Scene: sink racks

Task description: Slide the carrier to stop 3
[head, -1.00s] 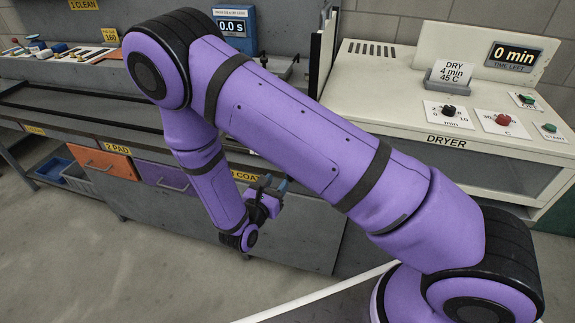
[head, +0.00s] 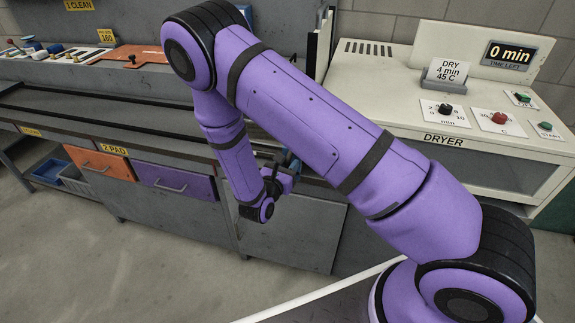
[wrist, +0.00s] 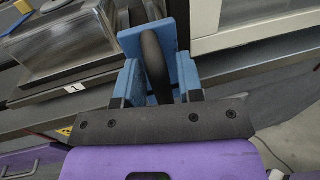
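My gripper (head: 288,162) is low in front of the bench, left of the dryer, partly hidden by my forearm in the head view. In the wrist view my gripper (wrist: 160,88) has its blue fingers apart at the sides of a dark curved bar (wrist: 154,65). A blue panel (wrist: 184,62) shows behind the bar. I cannot tell whether the bar is the carrier's handle or whether the fingers press on it. The carrier is not clearly identifiable in the head view, and no stop 3 mark is readable.
The dryer (head: 445,152) stands to the right. The grey bench (head: 110,128) has orange (head: 101,165) and purple (head: 175,181) drawers below its top. A metal box (wrist: 62,48) is at the wrist view's upper left. The floor at front left is clear.

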